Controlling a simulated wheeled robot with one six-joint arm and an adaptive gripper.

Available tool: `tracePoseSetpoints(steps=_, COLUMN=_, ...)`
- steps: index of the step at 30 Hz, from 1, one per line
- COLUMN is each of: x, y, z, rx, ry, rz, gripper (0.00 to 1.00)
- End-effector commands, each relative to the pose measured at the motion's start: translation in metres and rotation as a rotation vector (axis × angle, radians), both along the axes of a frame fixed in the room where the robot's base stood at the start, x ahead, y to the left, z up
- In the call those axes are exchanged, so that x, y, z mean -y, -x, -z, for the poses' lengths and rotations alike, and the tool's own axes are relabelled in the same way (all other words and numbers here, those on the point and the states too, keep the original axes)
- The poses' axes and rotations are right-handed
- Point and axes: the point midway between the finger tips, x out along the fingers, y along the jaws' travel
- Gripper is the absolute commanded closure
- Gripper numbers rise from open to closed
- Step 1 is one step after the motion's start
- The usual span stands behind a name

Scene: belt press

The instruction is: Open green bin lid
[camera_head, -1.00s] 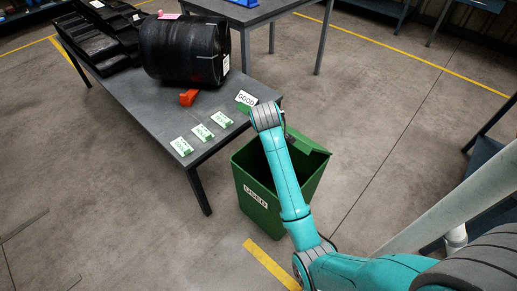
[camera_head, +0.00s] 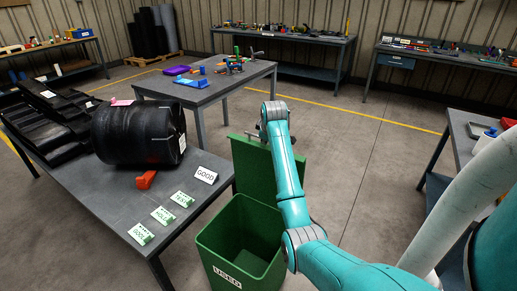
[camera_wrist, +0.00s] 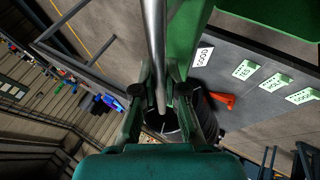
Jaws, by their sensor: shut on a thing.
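The green bin (camera_head: 215,245), labelled USED, stands open on the floor beside the near table, and its dark inside shows. Its green lid (camera_head: 250,165) stands raised, roughly upright, at the back of the bin; part of it is hidden behind my arm. In the wrist view, my gripper (camera_wrist: 160,100) is shut on the lid's metal bar handle (camera_wrist: 155,45), which runs between the fingers. The green lid also shows there, right of the bar (camera_wrist: 186,30). In the head view, my gripper (camera_head: 258,136) is at the lid's top, mostly hidden by my arm.
The near table (camera_head: 105,205) stands left of the bin with a black roll (camera_head: 135,135), an orange wedge (camera_head: 146,179), a GOOD sign (camera_head: 206,175) and several green labels. Another table (camera_head: 205,93) stands behind. Floor right of the bin is clear.

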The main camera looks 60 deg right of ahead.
Motion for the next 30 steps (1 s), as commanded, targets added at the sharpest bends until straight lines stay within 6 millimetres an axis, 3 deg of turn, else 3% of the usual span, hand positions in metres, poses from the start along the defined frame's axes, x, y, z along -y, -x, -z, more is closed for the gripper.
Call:
tracePoseSetpoints(steps=7, x=0.019, y=-0.001, z=-0.002, rx=-0.001, ry=-0.047, rz=0.0, gripper=1.0)
tracePoseSetpoints(steps=22, x=0.022, y=-0.002, z=-0.001, rx=-0.002, ry=-0.058, rz=-0.002, gripper=1.0)
tracePoseSetpoints(steps=23, x=0.022, y=-0.002, z=-0.001, rx=-0.002, ry=-0.058, rz=-0.002, gripper=0.84)
tracePoseSetpoints(steps=25, x=0.022, y=-0.002, z=-0.001, rx=-0.002, ry=-0.058, rz=-0.002, gripper=0.67)
tracePoseSetpoints(steps=26, x=0.022, y=-0.002, z=-0.001, rx=-0.002, ry=-0.058, rz=-0.002, gripper=0.63)
tracePoseSetpoints(steps=30, x=0.022, y=-0.001, z=-0.001, rx=-0.003, ry=-0.058, rz=-0.001, gripper=0.63)
